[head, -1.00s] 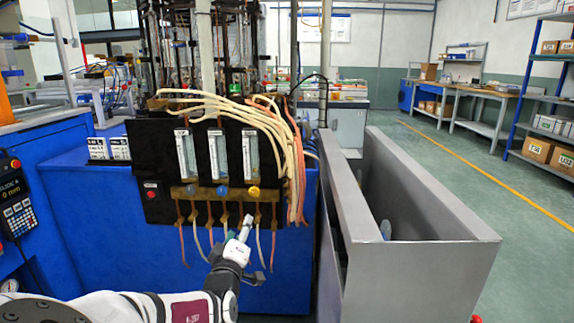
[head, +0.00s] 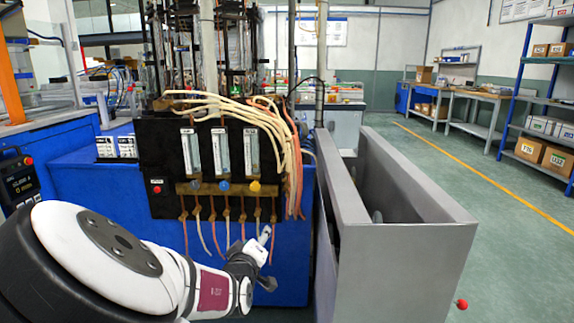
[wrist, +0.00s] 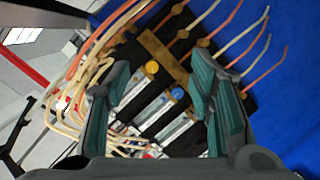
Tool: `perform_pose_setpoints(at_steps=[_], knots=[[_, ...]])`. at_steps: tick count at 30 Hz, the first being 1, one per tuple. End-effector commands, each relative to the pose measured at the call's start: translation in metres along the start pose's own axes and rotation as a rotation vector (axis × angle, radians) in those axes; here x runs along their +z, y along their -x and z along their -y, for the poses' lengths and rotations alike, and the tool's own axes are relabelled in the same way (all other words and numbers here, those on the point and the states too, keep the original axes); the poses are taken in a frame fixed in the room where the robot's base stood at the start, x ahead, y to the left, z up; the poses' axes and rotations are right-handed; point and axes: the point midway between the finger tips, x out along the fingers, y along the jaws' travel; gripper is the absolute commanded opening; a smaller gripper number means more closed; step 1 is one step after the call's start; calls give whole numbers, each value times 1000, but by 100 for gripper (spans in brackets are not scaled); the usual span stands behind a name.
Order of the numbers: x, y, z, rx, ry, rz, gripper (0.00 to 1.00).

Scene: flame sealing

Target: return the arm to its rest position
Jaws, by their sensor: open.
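My gripper (wrist: 163,88) shows in the wrist view with its two teal-padded fingers apart and nothing between them. Beyond the fingers is the black flow-meter panel (wrist: 138,95) with a yellow knob (wrist: 177,93) and a blue knob (wrist: 151,67). In the head view my white arm comes in from the lower left, bent toward the panel. Its end is low in front of the blue machine, just below the hanging tubes. The fingers are small there, and I cannot tell whether they touch a tube.
The blue machine cabinet (head: 95,190) fills the left and centre. Cream and orange tubes (head: 265,130) hang over the panel (head: 160,150). A grey open-topped metal bin (head: 405,250) stands close to the right of the gripper. Open floor (head: 500,225) lies farther right.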

Motion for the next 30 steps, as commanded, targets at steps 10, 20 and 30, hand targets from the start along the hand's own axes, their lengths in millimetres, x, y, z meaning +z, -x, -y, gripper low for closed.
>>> perform_pose_setpoints(at_steps=[10,20,30], knots=[[55,9,-27,-225,-252,274,49],[85,85,-70,-544,-553,547,49],[100,206,-136,-779,-697,726,49]])
